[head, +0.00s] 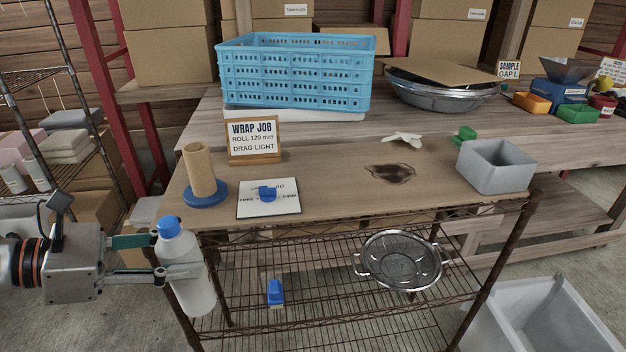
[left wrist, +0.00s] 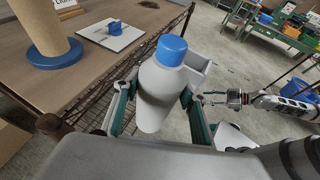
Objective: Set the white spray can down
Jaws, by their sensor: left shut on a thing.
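The white spray can (head: 191,285) is a white bottle with a blue cap, held nearly upright. My left gripper (head: 180,255) is shut around its upper body, off the shelf's front left corner. In the left wrist view the can (left wrist: 160,95) stands between the two green-sided fingers, its cap toward the top of the picture. The shelf's brown top board (head: 330,195) is to the right of the can. My right gripper (left wrist: 236,97) shows small in the left wrist view, and its jaw opening is unclear.
On the board are a cardboard tube on a blue base (head: 205,196), a white card (head: 268,210) with a blue piece, a sign (head: 254,155), a dark stain (head: 390,174) and a grey bin (head: 497,165). A colander (head: 400,262) sits on the wire shelf below. The board's front middle is clear.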

